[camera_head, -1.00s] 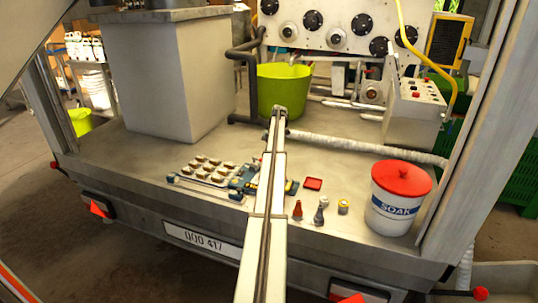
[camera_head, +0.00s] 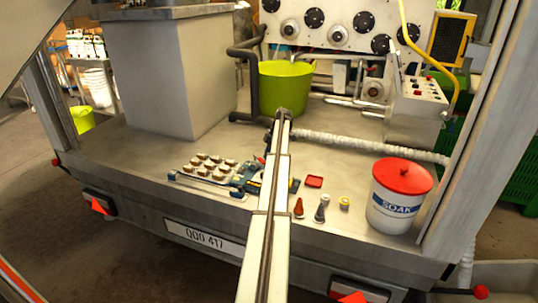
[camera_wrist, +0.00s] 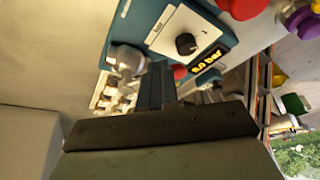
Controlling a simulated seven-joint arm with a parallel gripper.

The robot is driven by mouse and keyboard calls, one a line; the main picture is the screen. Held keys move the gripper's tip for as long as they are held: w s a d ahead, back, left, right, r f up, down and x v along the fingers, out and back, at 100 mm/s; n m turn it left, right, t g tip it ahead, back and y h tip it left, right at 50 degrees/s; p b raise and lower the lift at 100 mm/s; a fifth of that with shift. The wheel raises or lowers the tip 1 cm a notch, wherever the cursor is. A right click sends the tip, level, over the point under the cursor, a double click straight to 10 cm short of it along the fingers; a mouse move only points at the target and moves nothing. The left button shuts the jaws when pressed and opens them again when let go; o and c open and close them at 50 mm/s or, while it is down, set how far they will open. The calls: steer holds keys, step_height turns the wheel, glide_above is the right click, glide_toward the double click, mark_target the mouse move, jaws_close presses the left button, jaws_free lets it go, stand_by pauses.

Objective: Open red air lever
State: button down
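A teal and dark press device (camera_head: 248,182) lies on the trailer deck, partly behind my arm. A small red part (camera_head: 259,160), possibly the air lever, shows at its back beside my arm. In the wrist view, the device's teal panel (camera_wrist: 205,22) has a black knob and a yellow display reading 6.0 bar. A red rounded end (camera_wrist: 180,72) sits left of the display; I cannot tell whether it is the lever. My gripper (camera_wrist: 160,122) shows as a dark bar low in the wrist view.
A tray of several round pieces (camera_head: 207,168) is left of the device. A small red tray (camera_head: 314,181), small stamps (camera_head: 321,208) and a red-lidded SOAK bucket (camera_head: 398,205) stand right. A green bucket (camera_head: 286,85) and hose (camera_head: 370,145) are behind.

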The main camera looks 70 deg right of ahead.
mark_target(262, 161)
steer(key=shift+a, duration=0.3)
steer(key=shift+w+a+m+h, duration=0.15)
steer(key=shift+a+m+h, duration=0.15)
steer(key=shift+a+m, duration=0.4)
steer(key=shift+w+a, duration=0.2)
steer(key=shift+a, duration=0.05)
steer(key=shift+w+a+m+t, duration=0.1)
steer(key=shift+a+m+t, duration=0.2)
steer(key=shift+m, duration=0.3)
steer(key=m, duration=0.1)
steer(key=w+a+m+h, duration=0.1)
steer(key=shift+a+m, duration=0.1)
steer(key=shift+m, duration=0.2)
steer(key=shift+w+a+m+t+h, duration=0.35)
steer(key=shift+w+m+h, duration=0.15)
steer(key=shift+m, duration=0.5)
steer(key=shift+w+a, duration=0.1)
steer(key=shift+w, duration=0.4)
